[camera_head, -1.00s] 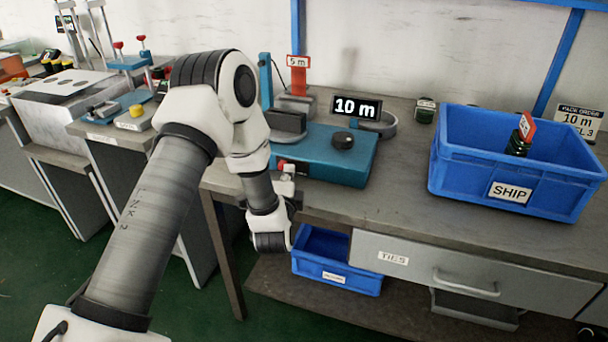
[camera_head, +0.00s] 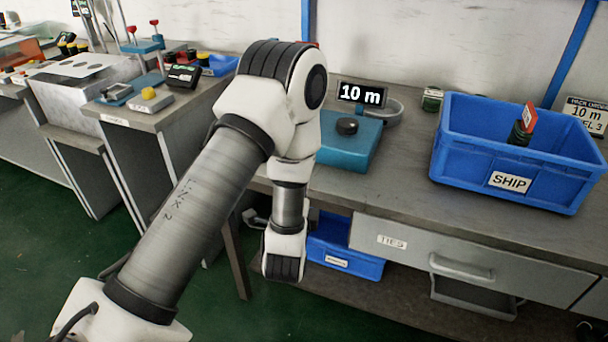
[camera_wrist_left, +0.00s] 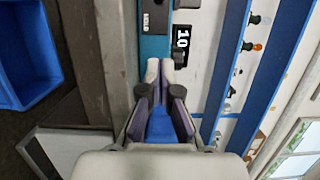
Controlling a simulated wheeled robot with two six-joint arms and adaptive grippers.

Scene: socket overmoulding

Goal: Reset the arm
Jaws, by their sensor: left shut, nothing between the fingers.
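My left arm comes in from the lower left of the head view, bent at the elbow, with its wrist hanging in front of the bench edge. It covers part of the teal machine (camera_head: 345,148). My left gripper (camera_wrist_left: 160,78) shows in the wrist view with its fingers together and nothing held between them. A blue surface shows behind the fingers. In the head view I cannot make out the fingers. My right arm and gripper are in neither view.
A display reading 10 m (camera_head: 361,94) stands behind the teal machine. A blue SHIP crate (camera_head: 470,172) with a tagged dark item sits on the right of the bench (camera_head: 400,200). A TIES drawer (camera_head: 440,258) and a lower blue bin (camera_head: 350,262) are below. Green floor lies left.

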